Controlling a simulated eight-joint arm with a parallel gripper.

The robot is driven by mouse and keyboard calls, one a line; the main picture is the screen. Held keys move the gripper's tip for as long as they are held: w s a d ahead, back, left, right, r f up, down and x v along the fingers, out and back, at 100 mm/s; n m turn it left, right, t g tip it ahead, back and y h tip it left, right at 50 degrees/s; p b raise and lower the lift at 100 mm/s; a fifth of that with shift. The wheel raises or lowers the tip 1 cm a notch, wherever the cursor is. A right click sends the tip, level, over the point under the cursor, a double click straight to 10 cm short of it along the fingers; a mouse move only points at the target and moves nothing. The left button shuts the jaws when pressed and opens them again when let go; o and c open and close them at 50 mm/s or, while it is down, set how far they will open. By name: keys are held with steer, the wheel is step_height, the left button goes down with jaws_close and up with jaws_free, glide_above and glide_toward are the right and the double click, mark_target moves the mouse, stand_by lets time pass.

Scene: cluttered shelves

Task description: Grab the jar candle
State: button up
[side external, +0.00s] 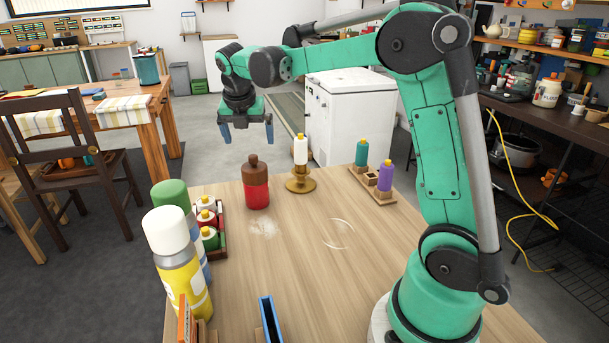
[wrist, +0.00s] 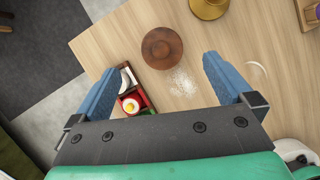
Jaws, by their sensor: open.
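A red jar with a brown rounded lid (side external: 256,186), which looks like the jar candle, stands upright on the wooden table. In the wrist view its round brown top (wrist: 162,47) shows between and slightly beyond the fingertips. My gripper (side external: 247,136) is above the table, its two blue fingers pointing down, spread wide and empty. It hangs above the jar in the side view, clear of it. The fingers (wrist: 159,68) also show apart in the wrist view. The jar's lower body is hidden under its top there.
A white candle-like bottle in a brass holder (side external: 301,184) stands right of the jar. A tray of small bottles (side external: 222,238) is at left, with tall spray cans (side external: 180,270) in front. A wooden rack (side external: 377,191) holds two bottles.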

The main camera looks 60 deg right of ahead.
steer(key=v, duration=0.6)
steer(key=s+a+f+m+t+y, duration=0.2)
steer(key=s+a+f+m, duration=0.2)
steer(key=m, duration=0.7)
steer(key=s+a+f+m+t+y, duration=0.2)
steer(key=s+a+m, duration=0.6)
steer(key=m, duration=0.4)
steer(key=shift+s+a+f+t, duration=0.25)
steer(key=shift+a+f+t, duration=0.45)
steer(key=shift+f, duration=0.25)
